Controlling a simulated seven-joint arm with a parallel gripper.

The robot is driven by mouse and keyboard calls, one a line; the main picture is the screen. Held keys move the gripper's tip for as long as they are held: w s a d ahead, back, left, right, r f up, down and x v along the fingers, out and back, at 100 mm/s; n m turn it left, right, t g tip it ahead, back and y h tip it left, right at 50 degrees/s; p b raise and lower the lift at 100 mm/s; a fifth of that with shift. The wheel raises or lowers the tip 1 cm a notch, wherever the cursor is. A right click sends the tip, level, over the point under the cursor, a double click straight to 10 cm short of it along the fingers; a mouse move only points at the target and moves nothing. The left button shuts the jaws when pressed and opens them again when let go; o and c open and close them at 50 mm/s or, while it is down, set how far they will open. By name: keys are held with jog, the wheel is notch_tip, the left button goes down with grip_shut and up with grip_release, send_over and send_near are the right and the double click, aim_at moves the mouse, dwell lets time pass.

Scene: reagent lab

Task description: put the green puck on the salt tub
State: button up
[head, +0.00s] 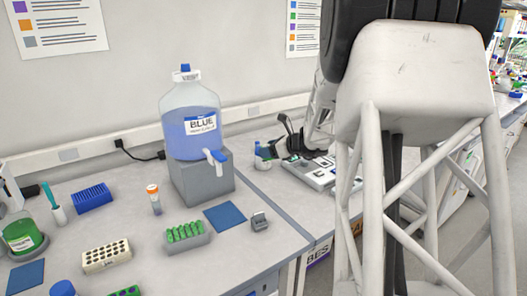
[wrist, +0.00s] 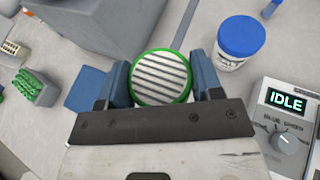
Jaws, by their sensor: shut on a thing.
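In the wrist view the green puck (wrist: 160,78), a disc with a green rim and a grey striped face, sits between the two blue fingers of my gripper (wrist: 162,70). The gripper is shut on it. The salt tub (wrist: 240,38), white with a blue lid, stands upright beyond and to the right of the puck, apart from it. The lid looks bare. In the head view my gripper (head: 283,146) is small and dark near the bench's back, close to the white tub (head: 262,164). The puck is hard to make out there.
A grey device (wrist: 296,113) with an IDLE display and a knob stands at the right in the wrist view. A grey block (head: 200,183) carries a large blue-liquid bottle (head: 192,118). A blue mat (head: 225,217), a green-tube rack (head: 187,236) and a bottle stand left.

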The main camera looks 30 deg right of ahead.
dwell(0.4)
jog(key=w+d, duration=0.2)
jog(key=w, duration=0.2)
jog(key=w+d+f, duration=0.1)
jog(key=w+d, duration=0.1)
jog(key=w, duration=0.3)
jog(key=w+d, duration=0.3)
jog(key=w, duration=0.2)
jog(key=shift+w+d+f, duration=0.1)
jog(key=shift+w+f, duration=0.05)
jog(key=shift+f, duration=0.1)
jog(key=shift+f, duration=1.75)
jog(key=shift+f, duration=0.2)
jog(key=o, duration=0.9)
jog(key=shift+o, duration=0.2)
jog(key=shift+r, duration=0.1)
